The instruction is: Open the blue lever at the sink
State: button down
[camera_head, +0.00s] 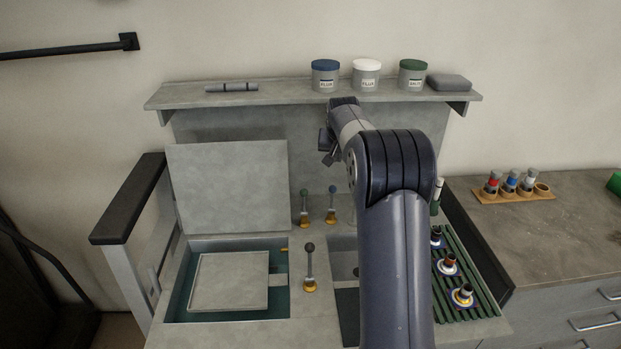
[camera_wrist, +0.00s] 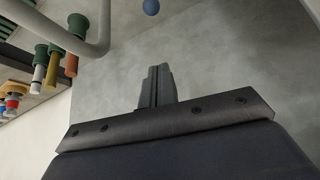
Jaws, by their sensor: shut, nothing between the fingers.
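The blue lever (camera_head: 332,203) stands upright on a brass base at the back edge of the sink (camera_head: 345,243). Its blue ball knob (camera_wrist: 151,7) shows at the top edge of the wrist view, ahead of my fingertips and apart from them. My gripper (camera_wrist: 157,72) is shut and empty. In the head view my gripper (camera_head: 327,146) is partly hidden by my arm, above and behind the blue lever. My arm also hides much of the sink.
A green-grey-knobbed lever (camera_head: 304,205) stands just left of the blue one, and a dark-knobbed lever (camera_head: 310,268) is nearer. An open lid (camera_head: 230,187) stands behind the basin at left. A shelf (camera_head: 285,95) with jars is above. A pipe (camera_wrist: 98,32) shows in the wrist view.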

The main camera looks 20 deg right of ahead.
jog(key=shift+w+a+f, duration=0.15)
jog(key=shift+w+f, duration=0.1)
jog(key=shift+w, duration=0.15)
jog(key=p, duration=0.3)
send_over(332, 199)
jog(key=w, duration=0.2)
notch_tip(332, 199, down, 9)
jog(key=shift+s+d+f, duration=0.15)
jog(key=shift+d+f, duration=0.05)
jog(key=shift+d, duration=0.2)
jog(key=shift+s+f+b, duration=0.15)
jog(key=shift+b, duration=0.5)
